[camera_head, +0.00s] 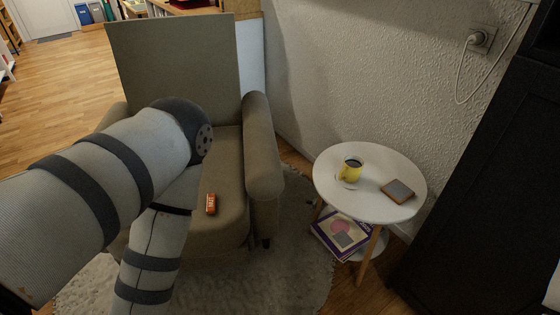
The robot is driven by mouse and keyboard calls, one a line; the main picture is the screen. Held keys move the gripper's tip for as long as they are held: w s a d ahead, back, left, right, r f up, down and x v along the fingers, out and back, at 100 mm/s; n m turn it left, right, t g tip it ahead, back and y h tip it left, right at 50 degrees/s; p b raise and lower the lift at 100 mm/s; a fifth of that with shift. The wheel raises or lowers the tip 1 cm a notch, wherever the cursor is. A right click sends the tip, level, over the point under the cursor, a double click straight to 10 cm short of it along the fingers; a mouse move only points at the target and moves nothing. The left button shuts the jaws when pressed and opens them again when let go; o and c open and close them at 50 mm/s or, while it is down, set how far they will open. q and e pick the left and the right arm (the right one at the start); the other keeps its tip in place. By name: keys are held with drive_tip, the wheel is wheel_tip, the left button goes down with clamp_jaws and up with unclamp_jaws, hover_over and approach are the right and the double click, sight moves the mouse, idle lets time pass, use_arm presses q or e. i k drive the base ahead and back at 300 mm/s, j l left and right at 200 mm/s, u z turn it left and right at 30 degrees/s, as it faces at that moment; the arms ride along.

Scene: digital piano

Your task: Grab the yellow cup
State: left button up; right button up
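The yellow cup (350,170) stands upright on the round white side table (345,201), toward its left half. The cup has a dark inside or dark contents. A handle seems to show at its lower left side. My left arm comes in from the left and bends down in front of the armchair, well to the left of the table. Its gripper is below the picture's edge or hidden. My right gripper is not in the picture. Nothing touches the cup.
A small dark flat object (398,191) lies on the table's right side. A lower shelf holds books or magazines (341,234). The armchair (262,150) stands left of the table, with a small orange object (211,204) on its seat. A black cabinet (480,190) stands at right.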

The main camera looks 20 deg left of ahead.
sight(352, 166)
drive_tip(key=i+j+z, duration=0.2)
drive_tip(key=j+z, duration=0.2)
drive_tip(key=i+j+z, duration=0.1)
drive_tip(key=j+z, duration=0.65)
drive_tip(key=j, duration=0.2)
